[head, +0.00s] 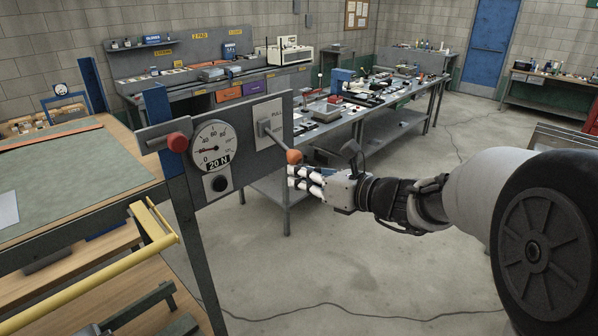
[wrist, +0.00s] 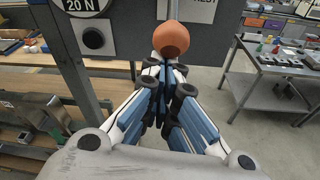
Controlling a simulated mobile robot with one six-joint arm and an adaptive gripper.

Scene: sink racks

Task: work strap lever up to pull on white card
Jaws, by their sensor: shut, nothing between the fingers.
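The strap lever (head: 278,139) is a grey arm on a pivot at the white card (head: 271,109). The card reads PULL near its top. The lever slants down and right, away from the card, to an orange knob (head: 294,156), also in the wrist view (wrist: 178,38). My gripper (head: 292,176) is shut and empty just below the knob. In the wrist view its closed fingertips (wrist: 164,80) lie right under the knob; whether they touch it I cannot tell. Part of the card's lower lettering shows at the top of the wrist view.
The grey panel (head: 240,169) also carries a dial gauge (head: 213,143) marked 20 N, a red knob (head: 178,142) and a black button (head: 219,184). A bench with a yellow rail (head: 95,272) stands left. A cluttered table (head: 345,124) stands behind. Floor below my gripper is clear apart from a cable.

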